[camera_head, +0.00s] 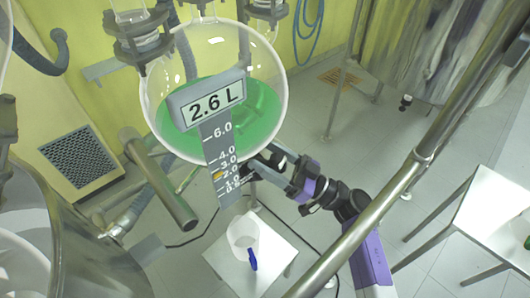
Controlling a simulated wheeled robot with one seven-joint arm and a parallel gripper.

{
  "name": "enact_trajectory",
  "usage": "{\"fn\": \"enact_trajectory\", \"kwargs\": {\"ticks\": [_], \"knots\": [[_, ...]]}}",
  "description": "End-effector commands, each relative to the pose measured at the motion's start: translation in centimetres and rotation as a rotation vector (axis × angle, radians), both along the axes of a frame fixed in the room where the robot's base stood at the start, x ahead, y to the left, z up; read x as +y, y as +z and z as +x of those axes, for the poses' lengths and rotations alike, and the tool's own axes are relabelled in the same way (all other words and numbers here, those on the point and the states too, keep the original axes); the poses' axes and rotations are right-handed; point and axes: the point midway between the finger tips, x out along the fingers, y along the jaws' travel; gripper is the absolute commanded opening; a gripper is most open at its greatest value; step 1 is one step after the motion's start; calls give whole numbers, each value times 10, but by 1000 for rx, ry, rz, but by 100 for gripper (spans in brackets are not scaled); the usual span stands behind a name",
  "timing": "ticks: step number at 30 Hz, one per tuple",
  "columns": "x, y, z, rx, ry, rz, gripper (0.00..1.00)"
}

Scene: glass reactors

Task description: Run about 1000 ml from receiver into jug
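The receiver (265,62) is a round glass flask with green liquid (262,108) in its lower part. A display (213,100) in front of it reads 2.6 L, above a scale strip (222,160) with a yellow marker between 2.0 and 3.0. The jug (242,234), white with a blue handle (253,260), stands upright on a small white table (222,266) below the receiver. No green shows in it. My gripper (262,168) is at the receiver's underside, close to the outlet. The scale strip and dark parts hide its fingertips and the outlet valve.
A steel pipe (385,205) crosses diagonally at the right. Steel vessels stand at the lower left (95,250) and upper right (420,50). A white table (490,220) is at the right. Cables lie on the tiled floor.

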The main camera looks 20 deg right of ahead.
Motion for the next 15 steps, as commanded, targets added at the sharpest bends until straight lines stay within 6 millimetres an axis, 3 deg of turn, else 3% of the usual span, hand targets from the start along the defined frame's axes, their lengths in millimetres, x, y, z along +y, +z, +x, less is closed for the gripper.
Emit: {"fn": "enact_trajectory", "kwargs": {"ticks": [10, 15], "knots": [[3, 2, 3, 0, 0, 0, 65], [3, 2, 3, 0, 0, 0, 31]]}}
